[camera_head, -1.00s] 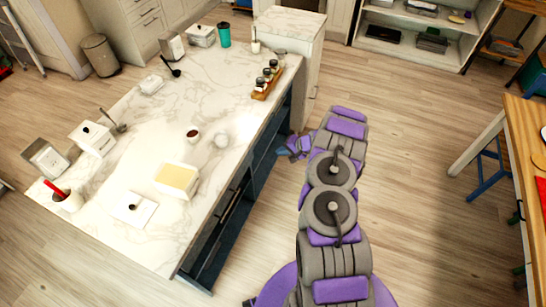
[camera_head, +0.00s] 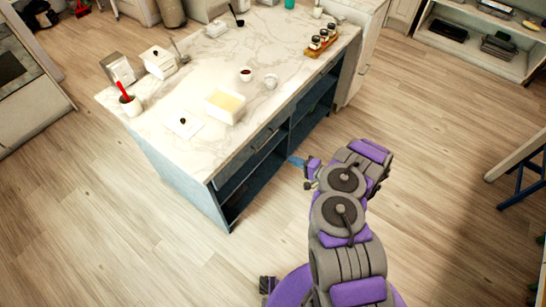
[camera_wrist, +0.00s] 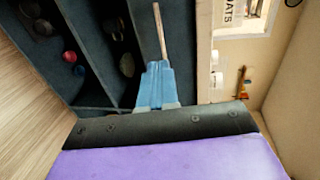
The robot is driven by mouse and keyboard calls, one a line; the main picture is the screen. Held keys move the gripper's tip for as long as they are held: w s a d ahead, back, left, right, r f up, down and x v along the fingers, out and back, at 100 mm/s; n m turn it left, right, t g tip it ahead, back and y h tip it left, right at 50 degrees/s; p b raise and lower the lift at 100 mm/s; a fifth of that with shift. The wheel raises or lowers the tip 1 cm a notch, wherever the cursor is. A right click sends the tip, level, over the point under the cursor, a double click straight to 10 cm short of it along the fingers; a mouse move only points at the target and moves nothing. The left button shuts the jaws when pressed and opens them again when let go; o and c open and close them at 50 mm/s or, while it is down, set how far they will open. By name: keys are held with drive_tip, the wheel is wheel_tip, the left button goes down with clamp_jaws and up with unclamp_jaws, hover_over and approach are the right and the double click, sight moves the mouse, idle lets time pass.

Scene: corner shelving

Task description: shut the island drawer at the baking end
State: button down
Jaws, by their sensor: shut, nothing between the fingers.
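The island (camera_head: 165,165) has a pale marble top and a dark blue body with open shelves on its right side. A drawer front (camera_head: 265,138) with a bar handle sits just under the top on that side. I cannot tell how far it stands out. My gripper (camera_head: 295,161) is shut and empty, beside the island's right side and below the top's edge. In the wrist view my blue fingers (camera_wrist: 157,80) are together, pointing along the blue front. A pale bar (camera_wrist: 160,32), probably the handle, shows just beyond the fingertips; contact is unclear.
Open shelves (camera_wrist: 88,100) hold several small round items. On the top stand a spice rack (camera_head: 322,38), a butter-coloured block in a dish (camera_head: 226,105) and a cup of dark liquid (camera_head: 246,74). The floor (camera_head: 440,130) to the right is clear.

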sight(264, 145)
drive_tip(key=b+x, duration=0.3)
drive_tip(key=x, duration=1)
drive_tip(key=shift+w, duration=0.2)
drive_tip(key=shift+a, duration=0.2)
